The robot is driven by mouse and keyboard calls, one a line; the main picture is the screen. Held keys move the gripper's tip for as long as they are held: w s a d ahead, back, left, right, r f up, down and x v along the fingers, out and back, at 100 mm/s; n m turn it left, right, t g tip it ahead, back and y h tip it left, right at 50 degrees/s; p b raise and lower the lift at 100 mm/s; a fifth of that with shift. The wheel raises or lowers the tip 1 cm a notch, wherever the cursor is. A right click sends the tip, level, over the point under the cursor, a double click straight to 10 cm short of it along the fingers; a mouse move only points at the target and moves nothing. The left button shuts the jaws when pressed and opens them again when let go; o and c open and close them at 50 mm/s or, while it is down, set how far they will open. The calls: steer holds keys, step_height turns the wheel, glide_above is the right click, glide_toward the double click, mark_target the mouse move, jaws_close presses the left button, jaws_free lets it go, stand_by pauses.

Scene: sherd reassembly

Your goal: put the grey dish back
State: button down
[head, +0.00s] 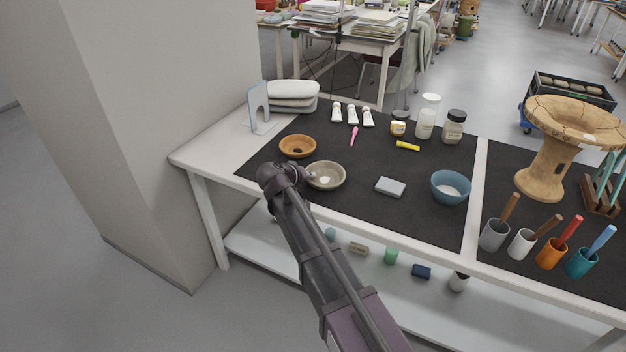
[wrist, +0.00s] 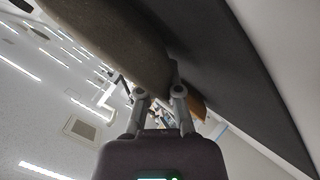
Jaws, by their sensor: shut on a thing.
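The grey dish (head: 330,170) is a shallow round bowl at the front left of the black mat, with a small pale patch inside it. In the wrist view its underside and rim (wrist: 115,40) fill the upper left, close to the camera. My gripper (head: 312,176) reaches its left side from the front and is shut on its rim. In the wrist view both fingers (wrist: 160,88) meet the dish's edge. I cannot tell whether the dish touches the mat.
An orange-brown bowl (head: 297,146) sits just behind the dish. A grey block (head: 390,187) and a blue bowl (head: 451,188) are to the right. White tubes (head: 352,114) and jars (head: 428,116) stand at the back. The mat (head: 350,210) is bare between dish and block.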

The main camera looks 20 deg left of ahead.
steer(key=shift+f, duration=0.15)
steer(key=c, duration=1.1)
jaws_free()
steer(key=shift+r, duration=0.2)
steer(key=shift+s+a+r+p, duration=0.1)
steer(key=shift+s+r+p, duration=0.3)
steer(key=shift+s, duration=0.1)
steer(key=p+v, duration=0.5)
steer(key=v, duration=0.4)
steer(key=shift+p+v, duration=0.4)
steer(key=shift+v, duration=0.45)
